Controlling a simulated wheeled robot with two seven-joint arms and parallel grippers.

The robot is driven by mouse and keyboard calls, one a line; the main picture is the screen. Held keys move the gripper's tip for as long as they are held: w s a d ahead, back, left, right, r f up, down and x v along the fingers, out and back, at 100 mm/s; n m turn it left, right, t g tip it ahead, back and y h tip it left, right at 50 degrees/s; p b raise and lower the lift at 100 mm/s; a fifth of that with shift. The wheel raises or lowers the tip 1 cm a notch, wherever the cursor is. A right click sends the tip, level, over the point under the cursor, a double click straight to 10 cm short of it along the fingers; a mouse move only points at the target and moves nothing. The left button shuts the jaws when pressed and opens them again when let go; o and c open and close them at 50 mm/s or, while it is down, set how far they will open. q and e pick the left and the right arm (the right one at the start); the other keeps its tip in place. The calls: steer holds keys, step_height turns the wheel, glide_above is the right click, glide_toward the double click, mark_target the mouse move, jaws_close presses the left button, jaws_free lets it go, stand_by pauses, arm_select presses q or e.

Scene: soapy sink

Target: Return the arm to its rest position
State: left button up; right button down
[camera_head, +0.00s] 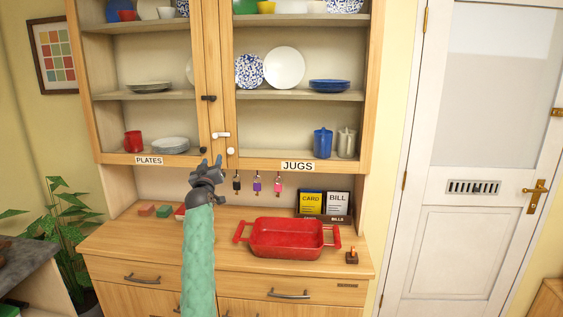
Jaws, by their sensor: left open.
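My left gripper (211,162) is in the middle of the view, at the end of my green-sleeved arm that rises from the bottom edge. Its jaws are open and I see nothing between them. My right gripper is not in view.
The cupboard (372,80) has sides labelled PLATES and JUGS, holding crockery. On the dresser top (130,237) are a red dish (287,236), a bill holder (324,204) and small blocks (147,210). Keys (257,186) hang above. A plant (55,215) stands left; a white door (465,230) is right.

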arm_select(q)
steer(key=s+d+f+m+g+h, duration=0.1)
steer(key=s+d+f+m+g, duration=0.15)
steer(key=s+f, duration=0.75)
steer(key=s+d+f+m+g+h, duration=0.1)
steer(key=s+f+g, duration=0.3)
steer(key=s+f, duration=0.65)
steer(key=s+d+f+m+g, duration=0.1)
steer(key=s+d+f+g, duration=0.15)
steer(key=s+f, duration=0.8)
steer(key=s+d+f+m+g, duration=0.1)
steer(key=s+f+g, duration=0.25)
steer(key=s, duration=0.95)
steer(key=s+d+f+g, duration=0.1)
steer(key=s+f+g, duration=0.3)
steer(key=s, duration=0.8)
steer(key=s+d+f+m+g, duration=0.15)
steer(key=s+f, duration=0.45)
steer(key=s, duration=0.7)
step_height(320, 180, down, 22)
steer(key=w+d+g, duration=0.1)
steer(key=w+d, duration=0.1)
steer(key=s+f, duration=0.4)
steer(key=f, duration=0.8)
steer(key=s+f, duration=0.4)
steer(key=f, duration=0.8)
steer(key=shift+d+f+g, duration=0.2)
steer(key=shift+g, duration=0.2)
